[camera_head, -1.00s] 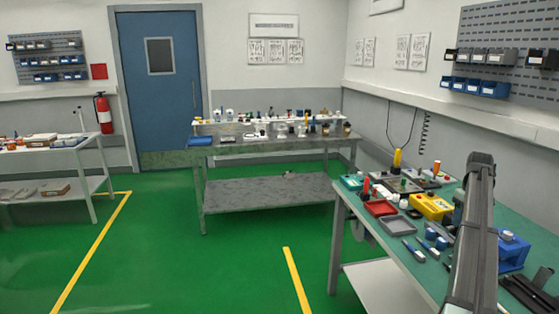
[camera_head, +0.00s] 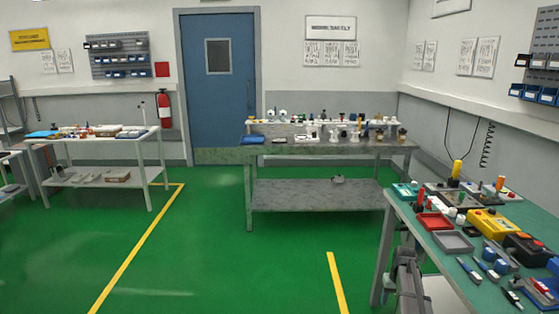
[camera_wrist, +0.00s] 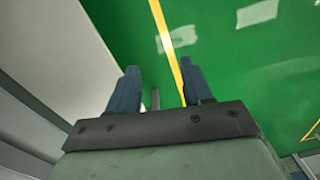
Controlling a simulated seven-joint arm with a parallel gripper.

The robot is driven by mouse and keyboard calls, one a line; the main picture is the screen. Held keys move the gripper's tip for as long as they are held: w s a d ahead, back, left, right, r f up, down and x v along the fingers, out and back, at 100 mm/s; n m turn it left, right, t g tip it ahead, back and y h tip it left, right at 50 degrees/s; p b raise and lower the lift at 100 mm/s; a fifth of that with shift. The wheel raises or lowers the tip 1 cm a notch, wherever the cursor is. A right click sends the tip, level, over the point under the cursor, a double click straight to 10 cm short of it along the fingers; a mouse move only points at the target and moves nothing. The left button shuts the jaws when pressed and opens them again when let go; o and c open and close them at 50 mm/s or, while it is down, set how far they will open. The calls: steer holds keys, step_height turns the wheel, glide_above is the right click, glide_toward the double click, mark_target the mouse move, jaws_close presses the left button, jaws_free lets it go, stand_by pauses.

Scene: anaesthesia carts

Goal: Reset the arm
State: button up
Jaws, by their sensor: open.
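My gripper (camera_wrist: 160,78) shows in the wrist view with its two dark blue fingers apart and nothing held between them. Beyond the fingers are green floor and a yellow floor line (camera_wrist: 166,38). In the head view, a grey and black jointed part (camera_head: 409,278), which looks like part of my arm, hangs low by the front left leg of the right-hand table. My fingers cannot be made out there.
The green-topped table (camera_head: 438,240) at right holds a red tray (camera_head: 434,225), a yellow box (camera_head: 492,222) and several tools. A grey bench (camera_head: 300,149) stands at the back, a white cart (camera_head: 100,146) at left. The middle floor is clear.

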steer(key=s+a+f+g, duration=0.2)
steer(key=s+a+f, duration=0.6)
steer(key=s+f, duration=0.35)
steer(key=s+a+f+g, duration=0.2)
steer(key=s+a+f, duration=0.75)
steer(key=s, duration=0.25)
steer(key=s+a+f+g, duration=0.1)
steer(key=s+a+f, duration=0.1)
steer(key=s, duration=0.7)
steer(key=s+a+f+n+g, duration=0.1)
steer(key=s+a+f, duration=0.1)
steer(key=s, duration=0.7)
steer(key=s+a+f+g, duration=0.1)
steer(key=s+a+f, duration=0.1)
steer(key=s, duration=0.8)
steer(key=shift+a+f+n, duration=0.2)
steer(key=shift+a+n, duration=0.1)
steer(key=shift+a, duration=0.15)
